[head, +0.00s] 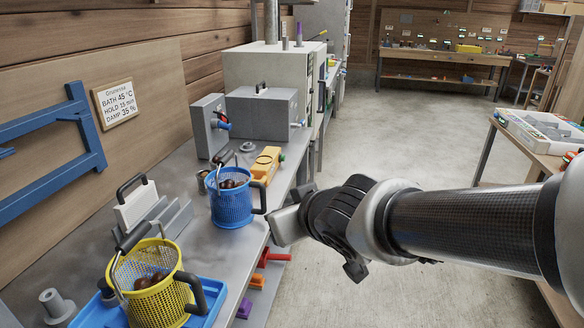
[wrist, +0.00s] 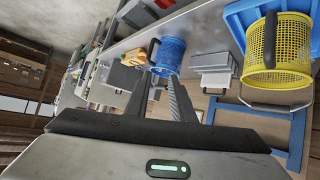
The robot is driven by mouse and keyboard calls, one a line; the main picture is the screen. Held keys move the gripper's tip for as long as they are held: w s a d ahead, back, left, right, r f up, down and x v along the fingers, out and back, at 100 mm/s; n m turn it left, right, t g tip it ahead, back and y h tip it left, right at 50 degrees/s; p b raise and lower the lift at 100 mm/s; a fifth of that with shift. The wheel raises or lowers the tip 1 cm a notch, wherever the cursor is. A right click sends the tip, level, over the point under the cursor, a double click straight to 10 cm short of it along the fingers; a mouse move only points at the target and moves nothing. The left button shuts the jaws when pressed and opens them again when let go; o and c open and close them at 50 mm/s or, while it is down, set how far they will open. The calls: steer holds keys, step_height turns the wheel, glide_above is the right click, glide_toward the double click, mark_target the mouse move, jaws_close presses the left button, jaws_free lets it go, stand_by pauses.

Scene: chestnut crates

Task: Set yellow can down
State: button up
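The yellow can appears as a yellow mesh basket (head: 165,305) with brown chestnuts in it, a wire bail with a dark grip and a dark side handle. It stands upright on a blue tray (head: 208,290) at the near end of the bench. It also shows at the upper right of the wrist view (wrist: 280,62). My gripper (head: 279,225) is at the bench's right edge, beside a blue mesh basket and well apart from the yellow one. In the wrist view its two fingers (wrist: 158,78) stand apart with nothing seen held between them.
The blue mesh basket (head: 230,208) with chestnuts stands mid-bench, its dark handle (head: 260,198) toward my gripper. A yellow device (head: 266,163) and grey boxes (head: 262,112) stand behind it. A white block with a black handle (head: 137,205) is at left. Open floor (head: 410,135) lies right.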

steer(key=s+d+r+m+h, duration=0.1)
steer(key=s+d+m+h, duration=0.15)
steer(key=d, duration=0.45)
steer(key=s+d+m+g, duration=0.2)
steer(key=s+d+g, duration=0.2)
steer(key=s, duration=0.9)
steer(key=shift+d+f+m+g+h, duration=0.15)
steer(key=shift+f+m+g+h, duration=0.25)
steer(key=shift+g, duration=0.2)
steer(key=shift+s, duration=0.1)
step_height(320, 180, up, 17)
steer(key=p, duration=1.6)
steer(key=shift+f+p, duration=0.2)
steer(key=shift+p, duration=0.15)
